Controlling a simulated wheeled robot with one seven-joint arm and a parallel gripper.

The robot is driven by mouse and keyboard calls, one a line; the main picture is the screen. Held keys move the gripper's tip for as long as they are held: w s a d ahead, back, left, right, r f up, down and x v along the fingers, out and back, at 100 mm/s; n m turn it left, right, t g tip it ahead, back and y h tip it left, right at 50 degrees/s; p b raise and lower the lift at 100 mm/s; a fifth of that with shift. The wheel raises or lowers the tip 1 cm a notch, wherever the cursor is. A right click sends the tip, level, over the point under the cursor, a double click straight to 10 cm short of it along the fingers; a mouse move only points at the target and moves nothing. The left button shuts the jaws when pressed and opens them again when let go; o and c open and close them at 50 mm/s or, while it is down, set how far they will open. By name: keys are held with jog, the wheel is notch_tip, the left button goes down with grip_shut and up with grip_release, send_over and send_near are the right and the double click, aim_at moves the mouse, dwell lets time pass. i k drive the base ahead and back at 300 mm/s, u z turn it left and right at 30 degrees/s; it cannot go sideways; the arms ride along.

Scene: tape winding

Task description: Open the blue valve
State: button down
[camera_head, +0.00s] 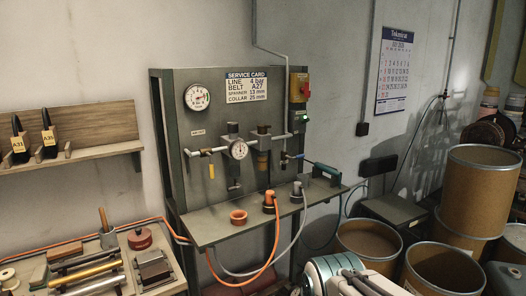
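A yellow lever (211,170) hangs down under the pipe on the panel's left side. A white and dark part of my arm shows at the bottom edge, well below the shelf. My gripper's fingertips are not in view.
Brown drums (480,185) crowd the right. A tool bench (140,250) stands at left.

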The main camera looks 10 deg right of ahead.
aim_at(301, 156)
jog(key=z, duration=0.3)
jog(key=i, duration=0.95)
jog(key=z, duration=0.65)
